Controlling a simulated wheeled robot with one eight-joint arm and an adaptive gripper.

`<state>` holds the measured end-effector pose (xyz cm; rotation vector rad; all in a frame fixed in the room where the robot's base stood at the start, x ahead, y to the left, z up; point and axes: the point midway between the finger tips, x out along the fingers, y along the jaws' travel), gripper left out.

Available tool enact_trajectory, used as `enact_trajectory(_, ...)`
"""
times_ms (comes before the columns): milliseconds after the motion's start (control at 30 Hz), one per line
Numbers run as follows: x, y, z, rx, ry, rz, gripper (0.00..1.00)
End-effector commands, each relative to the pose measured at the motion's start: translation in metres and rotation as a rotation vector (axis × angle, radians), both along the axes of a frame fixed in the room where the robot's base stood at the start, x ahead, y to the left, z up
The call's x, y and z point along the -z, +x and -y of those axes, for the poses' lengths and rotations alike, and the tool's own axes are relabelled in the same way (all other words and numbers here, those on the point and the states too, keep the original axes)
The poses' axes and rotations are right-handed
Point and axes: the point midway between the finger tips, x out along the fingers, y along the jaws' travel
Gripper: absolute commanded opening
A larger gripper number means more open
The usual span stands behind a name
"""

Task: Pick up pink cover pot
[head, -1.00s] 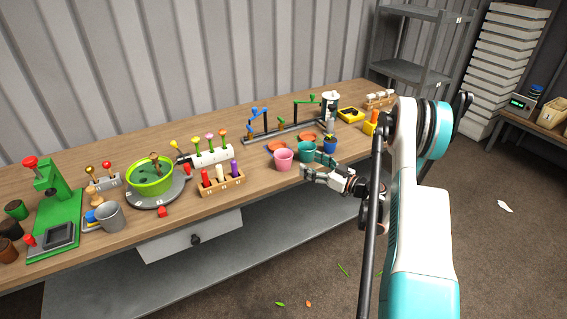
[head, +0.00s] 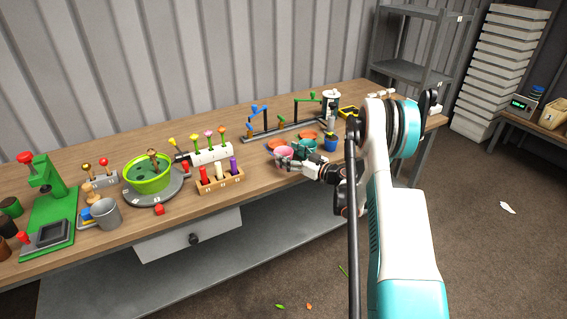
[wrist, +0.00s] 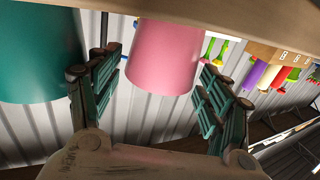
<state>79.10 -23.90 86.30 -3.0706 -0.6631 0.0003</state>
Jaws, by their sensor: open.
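The pink cover pot (head: 284,151) stands on the workbench, its lower part partly hidden by my gripper in the head view. My gripper (head: 287,162) is open and level at the pot's front side. In the wrist view, the pink pot (wrist: 166,55) lies between the two spread fingers of my gripper (wrist: 157,75), one to each side. I cannot tell whether either finger touches it.
A teal pot (head: 309,145) stands close beside the pink one, near the left finger in the wrist view (wrist: 36,52). A wooden rack (head: 221,181) with coloured pegs stands left.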

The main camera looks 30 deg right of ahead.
Motion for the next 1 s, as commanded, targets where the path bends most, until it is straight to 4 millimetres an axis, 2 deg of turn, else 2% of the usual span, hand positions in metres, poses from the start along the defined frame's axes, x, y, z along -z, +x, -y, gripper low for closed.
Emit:
enact_trajectory(167,0.003,0.021,-0.011,-0.001,0.0,0.0,0.72)
enact_trajectory(400,0.001,0.023,-0.012,-0.001,0.0,0.0,0.72)
enact_trajectory(567,0.001,0.023,-0.011,-0.001,0.0,0.0,0.35)
enact_trajectory(600,0.001,0.023,-0.011,-0.001,0.0,0.0,0.32)
enact_trajectory(1000,-0.005,0.023,-0.011,0.0,0.0,0.0,0.32)
